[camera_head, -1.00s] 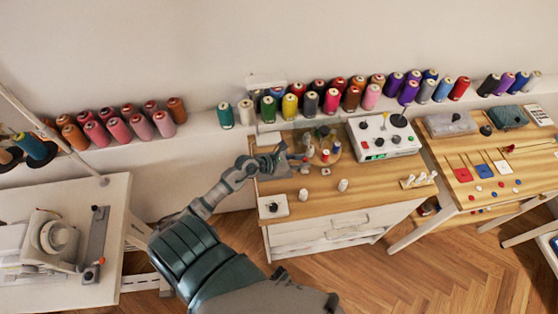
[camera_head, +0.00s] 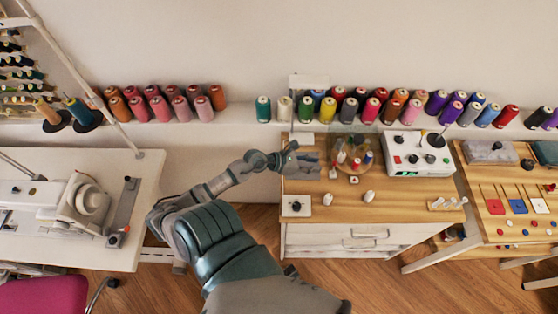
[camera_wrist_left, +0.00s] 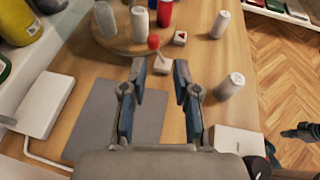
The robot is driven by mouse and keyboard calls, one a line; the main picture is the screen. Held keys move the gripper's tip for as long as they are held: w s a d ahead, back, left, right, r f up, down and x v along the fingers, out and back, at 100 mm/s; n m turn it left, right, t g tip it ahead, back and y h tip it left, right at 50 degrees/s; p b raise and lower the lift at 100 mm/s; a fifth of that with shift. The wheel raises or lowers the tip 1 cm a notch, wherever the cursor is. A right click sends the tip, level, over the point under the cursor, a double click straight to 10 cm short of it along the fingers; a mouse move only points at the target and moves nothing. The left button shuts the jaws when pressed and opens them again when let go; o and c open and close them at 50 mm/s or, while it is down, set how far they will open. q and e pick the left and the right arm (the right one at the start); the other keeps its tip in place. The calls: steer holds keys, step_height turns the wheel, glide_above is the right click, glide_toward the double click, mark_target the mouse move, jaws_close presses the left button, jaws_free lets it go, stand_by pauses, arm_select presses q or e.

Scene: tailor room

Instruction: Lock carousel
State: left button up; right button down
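The carousel is a round wooden disc (camera_wrist_left: 122,44) with several thread spools on it, at the top left of the left wrist view. In the head view the carousel (camera_head: 345,167) stands on the wooden table, right of my left gripper. A small white piece with a red ball knob (camera_wrist_left: 154,42) sits at the disc's near edge. My left gripper (camera_wrist_left: 160,72) is open with nothing between its fingers, its tips pointing toward the knob piece and apart from it in the picture. The left gripper also shows in the head view (camera_head: 302,160). My right gripper cannot be made out.
White spools (camera_head: 368,196) stand on the table in front of the carousel. A white control box (camera_head: 418,152) is right of it and a small white switch box (camera_head: 296,206) is at the front left corner. Rows of coloured spools line the shelf behind.

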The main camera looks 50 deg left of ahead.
arm_select(q)
steer(key=p+v, duration=0.1)
steer(key=v, duration=1.1)
steer(key=shift+s+a, duration=0.25)
steer(key=shift+a, duration=0.05)
stand_by(0.3)
steer(key=shift+r+p, duration=0.15)
steer(key=shift+p, duration=0.2)
steer(key=v, duration=1.2)
steer(key=shift+o, duration=1.4)
steer(key=shift+w+a, duration=0.1)
